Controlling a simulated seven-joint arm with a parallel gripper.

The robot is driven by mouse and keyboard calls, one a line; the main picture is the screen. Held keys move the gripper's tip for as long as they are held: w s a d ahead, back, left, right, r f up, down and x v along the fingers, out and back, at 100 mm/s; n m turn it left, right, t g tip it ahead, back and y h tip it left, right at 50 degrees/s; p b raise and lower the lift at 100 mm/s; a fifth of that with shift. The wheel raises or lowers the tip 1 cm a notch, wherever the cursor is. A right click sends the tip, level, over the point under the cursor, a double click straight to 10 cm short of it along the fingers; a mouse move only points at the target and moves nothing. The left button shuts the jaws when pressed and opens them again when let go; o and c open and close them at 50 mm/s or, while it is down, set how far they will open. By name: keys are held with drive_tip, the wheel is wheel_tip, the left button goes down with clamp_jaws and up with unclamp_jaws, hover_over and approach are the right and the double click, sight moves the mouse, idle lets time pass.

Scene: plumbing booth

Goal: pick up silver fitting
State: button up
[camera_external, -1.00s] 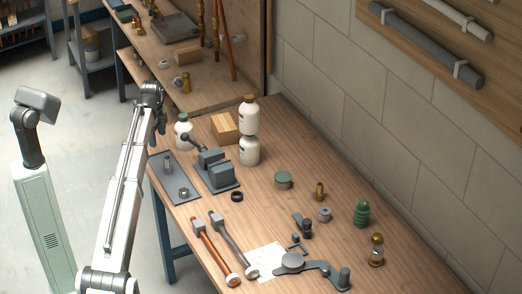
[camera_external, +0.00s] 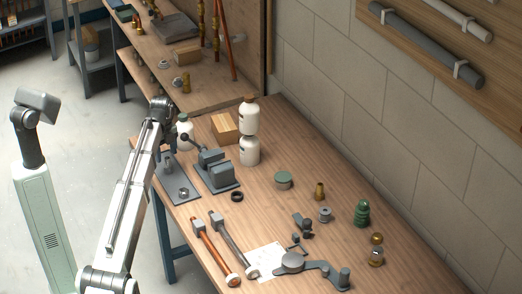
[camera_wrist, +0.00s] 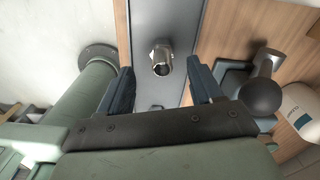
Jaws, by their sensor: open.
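The silver fitting (camera_wrist: 162,58) is a shiny metal piece standing on the grey plate (camera_wrist: 147,18) in the wrist view. My gripper (camera_wrist: 161,82) is open, with one dark finger to each side of the line to the fitting. The fitting appears just beyond the fingertips, and nothing is held. In the external view my gripper (camera_external: 166,143) is above the far end of the plate, and my arm partly covers that area.
A grey clamp tool with a dark ball-ended lever (camera_wrist: 262,96) stands close on the right. A white bottle (camera_wrist: 300,108) is beyond it. A small nut-like piece (camera_external: 183,192) lies on the plate's near part. Stacked white bottles (camera_external: 249,150) stand farther right.

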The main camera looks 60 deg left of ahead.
sight(167, 158)
drive_tip(key=shift+w+d+f, duration=0.1)
drive_tip(key=shift+f, duration=1.45)
drive_tip(key=shift+w+d+f, duration=0.1)
drive_tip(key=shift+f, duration=1.4)
drive_tip(key=c, duration=1.2)
